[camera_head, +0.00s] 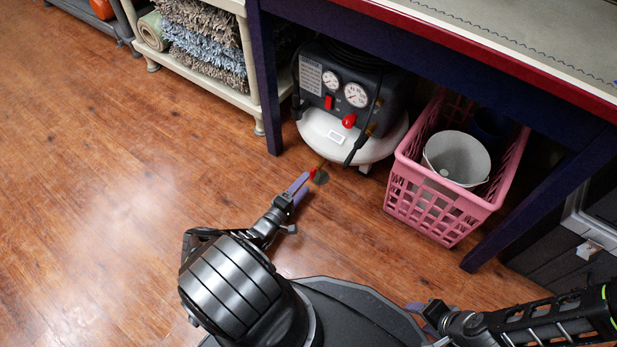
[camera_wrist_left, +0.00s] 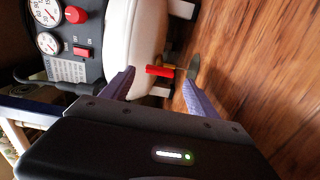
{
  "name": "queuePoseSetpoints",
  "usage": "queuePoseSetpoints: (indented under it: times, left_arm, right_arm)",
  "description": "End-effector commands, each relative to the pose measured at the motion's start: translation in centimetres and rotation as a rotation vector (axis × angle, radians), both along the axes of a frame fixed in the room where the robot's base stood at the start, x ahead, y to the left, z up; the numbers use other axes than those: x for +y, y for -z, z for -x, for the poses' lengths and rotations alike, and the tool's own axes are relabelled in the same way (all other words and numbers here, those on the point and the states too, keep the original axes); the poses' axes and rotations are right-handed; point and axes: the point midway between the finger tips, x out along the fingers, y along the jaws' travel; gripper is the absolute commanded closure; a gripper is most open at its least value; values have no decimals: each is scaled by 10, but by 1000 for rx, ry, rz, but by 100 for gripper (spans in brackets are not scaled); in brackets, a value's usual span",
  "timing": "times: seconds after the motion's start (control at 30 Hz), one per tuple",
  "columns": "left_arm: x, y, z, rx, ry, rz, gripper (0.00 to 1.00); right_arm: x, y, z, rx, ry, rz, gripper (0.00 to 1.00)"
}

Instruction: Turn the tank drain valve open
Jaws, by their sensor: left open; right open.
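The tank drain valve has a small red handle (camera_head: 312,173) on a brass-yellow fitting low at the front of the compressor's white tank (camera_head: 345,139). In the left wrist view the red handle (camera_wrist_left: 160,71) lies between and slightly beyond the two purple fingertips, with a visible space on each side. My left gripper (camera_head: 302,186) is open and empty at the valve, and its fingers partly cover the fitting in the head view. My right gripper (camera_head: 425,314) is at the bottom of the head view, far from the valve, partly hidden by its own arm.
The compressor, with gauges (camera_head: 356,95) and a red knob (camera_head: 349,120), stands under a workbench (camera_head: 560,85). A pink crate (camera_head: 447,213) holding a white bucket (camera_head: 456,158) stands to its right. A shelf with rugs (camera_head: 205,50) is at left. Floor in front is clear.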

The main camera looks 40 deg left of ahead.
Motion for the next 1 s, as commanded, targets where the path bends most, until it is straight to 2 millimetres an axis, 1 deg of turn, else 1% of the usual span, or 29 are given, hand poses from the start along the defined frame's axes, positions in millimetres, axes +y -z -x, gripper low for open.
queuePoseSetpoints:
  times: [0.03, 0.13, 0.3, 0.83, 0.93, 1.0]
  left_arm:
    - [0, -3, 9, 1, -2, 1, 31]
    - [0, -2, 23, 1, -1, 0, 31]
    - [-2, -1, 33, -1, 1, 1, 31]
    - [-2, 0, 32, 0, 2, 1, 31]
    - [-8, -1, 27, 3, 26, 8, 31]
    - [-21, -3, 20, 12, 67, 22, 31]
  right_arm:
    - [0, -5, 1, 1, 0, 1, 45]
    - [0, -8, 1, 3, -2, 1, 45]
    - [0, -10, 2, 5, -3, 0, 45]
    - [0, -9, 2, 4, -1, -1, 45]
    - [0, -10, 2, 4, -1, -1, 45]
    - [0, -10, 2, 3, -2, -1, 45]
